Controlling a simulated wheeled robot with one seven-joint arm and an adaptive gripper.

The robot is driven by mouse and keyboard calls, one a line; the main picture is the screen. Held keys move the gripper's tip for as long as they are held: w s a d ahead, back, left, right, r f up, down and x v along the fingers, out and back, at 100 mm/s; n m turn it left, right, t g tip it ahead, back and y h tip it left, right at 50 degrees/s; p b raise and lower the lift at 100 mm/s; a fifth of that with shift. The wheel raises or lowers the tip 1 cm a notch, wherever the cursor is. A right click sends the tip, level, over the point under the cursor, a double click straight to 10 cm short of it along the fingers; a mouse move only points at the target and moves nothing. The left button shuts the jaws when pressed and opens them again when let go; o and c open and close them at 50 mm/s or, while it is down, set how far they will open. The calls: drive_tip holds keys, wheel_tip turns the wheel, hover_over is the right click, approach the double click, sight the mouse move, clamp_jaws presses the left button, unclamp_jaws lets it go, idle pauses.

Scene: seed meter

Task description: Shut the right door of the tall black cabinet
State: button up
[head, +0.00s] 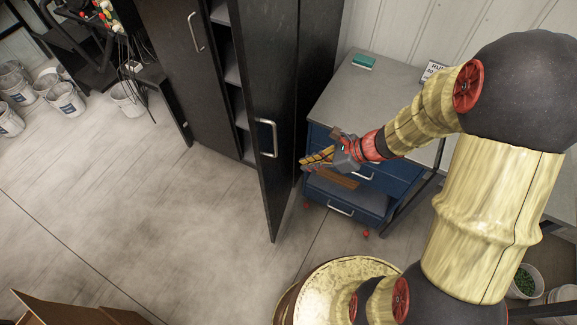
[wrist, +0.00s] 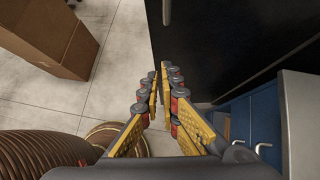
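The tall black cabinet (head: 320,60) stands at the back centre. Its right door (head: 280,80) hangs open toward me, with its silver handle (head: 266,138) on the visible face. My gripper (head: 304,164) is just right of the door's free edge, in front of the blue drawer unit. Whether it touches the door is unclear. In the wrist view the door (wrist: 225,40) fills the upper right, beyond my fingers (wrist: 160,76). Their tips are nearly together with nothing between them. The left door (head: 165,50) looks closed.
The blue drawer unit (head: 375,177) with a grey top stands close right of the door. Shelves (head: 238,100) show inside the cabinet. White buckets (head: 65,98) stand at the far left. A cardboard box (wrist: 55,35) is on the floor. Floor left of the door is clear.

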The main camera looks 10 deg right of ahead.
sight(265, 171)
drive_tip(key=b+x, duration=0.2)
drive_tip(key=x, duration=0.7)
drive_tip(key=shift+a+f+b, duration=0.1)
drive_tip(key=shift+b, duration=0.25)
clamp_jaws()
drive_tip(key=shift+w+a+f, duration=0.1)
drive_tip(key=shift+w+a, duration=0.25)
drive_tip(key=shift+a, duration=0.3)
drive_tip(key=shift+w+a+r, duration=0.1)
drive_tip(key=shift+w+a, duration=0.2)
drive_tip(key=shift+a, duration=0.35)
drive_tip(key=shift+w+a+f, duration=0.1)
drive_tip(key=shift+w+a, duration=0.25)
drive_tip(key=shift+a, duration=0.3)
drive_tip(key=shift+a+b, duration=0.1)
drive_tip(key=shift+b, duration=0.25)
